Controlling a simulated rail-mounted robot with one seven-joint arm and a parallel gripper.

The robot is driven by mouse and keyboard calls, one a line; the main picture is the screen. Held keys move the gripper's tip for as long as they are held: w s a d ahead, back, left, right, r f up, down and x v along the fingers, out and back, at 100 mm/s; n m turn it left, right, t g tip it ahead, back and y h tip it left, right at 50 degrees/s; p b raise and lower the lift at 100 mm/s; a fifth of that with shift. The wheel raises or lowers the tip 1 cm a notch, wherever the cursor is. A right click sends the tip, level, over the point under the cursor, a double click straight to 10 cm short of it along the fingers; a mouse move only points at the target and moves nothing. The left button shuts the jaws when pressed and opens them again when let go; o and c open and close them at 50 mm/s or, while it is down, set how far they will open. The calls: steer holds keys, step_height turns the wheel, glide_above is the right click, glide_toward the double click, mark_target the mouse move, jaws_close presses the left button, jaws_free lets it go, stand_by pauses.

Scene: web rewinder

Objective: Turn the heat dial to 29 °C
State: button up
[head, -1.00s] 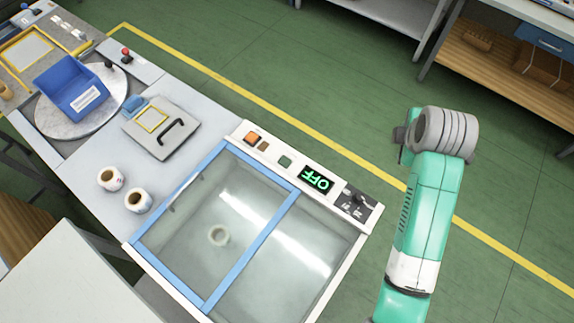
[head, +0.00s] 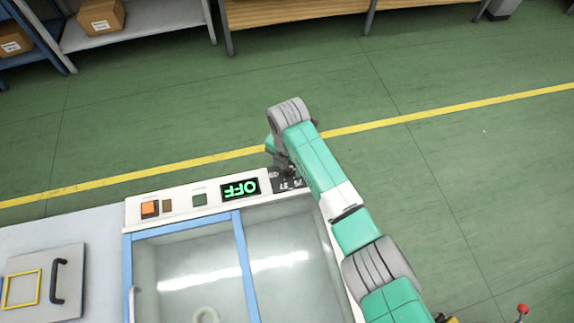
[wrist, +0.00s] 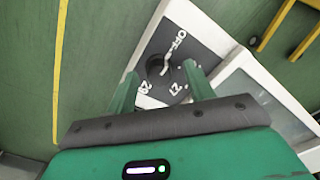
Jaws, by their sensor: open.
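The heat dial (wrist: 158,66) is a dark round knob on a dark grey plate, seen in the wrist view. Its plate bears white marks: OFF, 27 and 29. A white line on the knob points toward the OFF mark. My gripper (wrist: 161,72) is open, with one green finger on each side of the knob; I cannot tell whether they touch it. In the head view my arm mostly hides the dial and the gripper, and part of the dial plate (head: 287,186) shows beside the arm. The green display (head: 240,189) reads OFF.
Green floor lies open behind the machine.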

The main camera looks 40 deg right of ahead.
steer(key=shift+f, duration=0.1)
steer(key=c, duration=1)
